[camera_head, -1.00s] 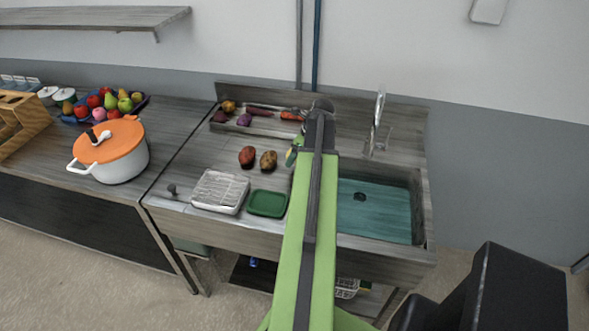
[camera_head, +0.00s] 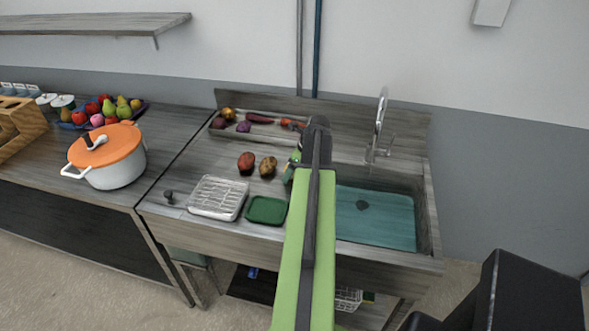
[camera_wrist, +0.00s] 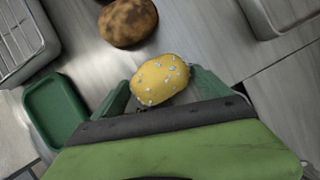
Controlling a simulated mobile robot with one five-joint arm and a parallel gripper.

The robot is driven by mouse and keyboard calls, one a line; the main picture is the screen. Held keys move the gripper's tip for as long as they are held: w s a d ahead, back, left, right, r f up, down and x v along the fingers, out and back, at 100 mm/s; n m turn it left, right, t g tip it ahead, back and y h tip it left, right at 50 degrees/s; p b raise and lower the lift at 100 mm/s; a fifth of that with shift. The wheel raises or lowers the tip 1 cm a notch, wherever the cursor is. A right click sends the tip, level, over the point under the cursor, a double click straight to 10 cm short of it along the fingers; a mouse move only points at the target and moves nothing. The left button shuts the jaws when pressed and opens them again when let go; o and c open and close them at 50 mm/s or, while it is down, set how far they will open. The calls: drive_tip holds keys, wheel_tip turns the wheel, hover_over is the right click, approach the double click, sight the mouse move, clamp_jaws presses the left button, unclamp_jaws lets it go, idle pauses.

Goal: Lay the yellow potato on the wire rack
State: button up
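The yellow potato (camera_wrist: 160,80), speckled with pale spots, lies between the two green fingers of my gripper (camera_wrist: 160,78) in the wrist view. A finger stands close on either side of it; whether both press on it I cannot tell, nor whether it rests on the counter. In the head view my gripper (camera_head: 293,164) is over the counter left of the sink, and my arm hides most of the potato. The wire rack (camera_head: 217,197) sits at the counter's front left, with nothing on it; its edge shows in the wrist view (camera_wrist: 18,38).
A green tray (camera_head: 266,210) lies between the rack and my arm. A brown potato (camera_head: 268,166) and a reddish one (camera_head: 246,163) lie behind it. The sink (camera_head: 375,215) is to the right. A long tray (camera_head: 258,131) of vegetables is at the back.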

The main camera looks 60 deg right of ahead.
drive_tip(key=shift+o, duration=0.9)
drive_tip(key=p+v, duration=1.6)
drive_tip(key=v, duration=0.1)
drive_tip(key=shift+r, duration=0.25)
drive_tip(key=shift+s, duration=0.15)
